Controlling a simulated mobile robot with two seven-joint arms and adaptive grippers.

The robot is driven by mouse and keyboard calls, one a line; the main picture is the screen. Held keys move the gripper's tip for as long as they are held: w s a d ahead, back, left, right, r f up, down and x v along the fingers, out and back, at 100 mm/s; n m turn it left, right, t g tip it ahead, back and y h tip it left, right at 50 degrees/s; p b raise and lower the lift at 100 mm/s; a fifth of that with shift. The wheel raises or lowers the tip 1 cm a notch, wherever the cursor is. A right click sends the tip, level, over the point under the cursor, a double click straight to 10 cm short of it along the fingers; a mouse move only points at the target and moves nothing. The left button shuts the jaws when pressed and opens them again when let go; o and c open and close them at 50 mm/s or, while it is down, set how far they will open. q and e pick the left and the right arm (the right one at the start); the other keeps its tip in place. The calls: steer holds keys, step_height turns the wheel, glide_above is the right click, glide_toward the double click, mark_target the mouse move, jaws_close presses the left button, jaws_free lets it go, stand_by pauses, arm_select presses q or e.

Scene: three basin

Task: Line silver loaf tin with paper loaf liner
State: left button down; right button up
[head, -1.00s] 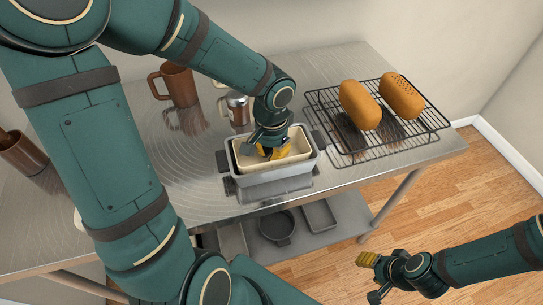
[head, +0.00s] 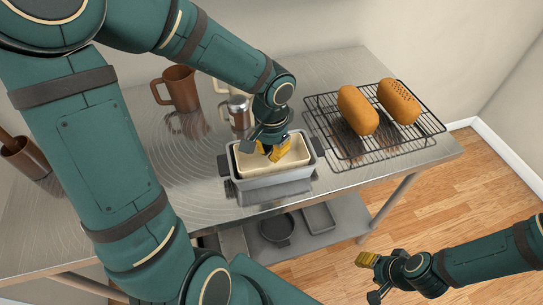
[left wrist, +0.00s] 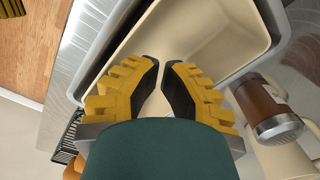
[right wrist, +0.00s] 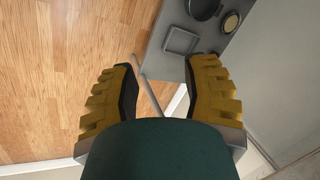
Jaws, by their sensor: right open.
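The silver loaf tin (head: 283,178) stands on the steel table, with dark handles at its ends. The beige paper loaf liner (head: 248,163) sits inside it, its rim a little above the tin's. In the left wrist view the liner (left wrist: 225,30) shows as a deep open box, with the grey tin rim (left wrist: 92,45) beside it. My left gripper (head: 275,153) is at the liner. Its fingers are close together with a narrow gap; whether they pinch the liner's wall is hidden. My right gripper (head: 366,275) is open and empty, off the table's front.
A wire rack (head: 350,150) with two loaves (head: 358,110) stands right of the tin. A brown mug (head: 178,90) and a metal-and-brown jar (head: 238,110) stand behind it. Dark pans (head: 276,229) lie on the lower shelf.

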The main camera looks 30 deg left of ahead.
arm_select(q)
step_height(320, 180, up, 8)
steer(key=p, duration=0.5)
steer(key=shift+p, duration=0.35)
arm_select(e)
step_height(320, 180, up, 6)
steer(key=w, duration=0.2)
steer(key=shift+d+r+t, duration=0.15)
steer(key=shift+d+t, duration=0.05)
steer(key=shift+t, duration=0.1)
steer(key=shift+s, duration=0.1)
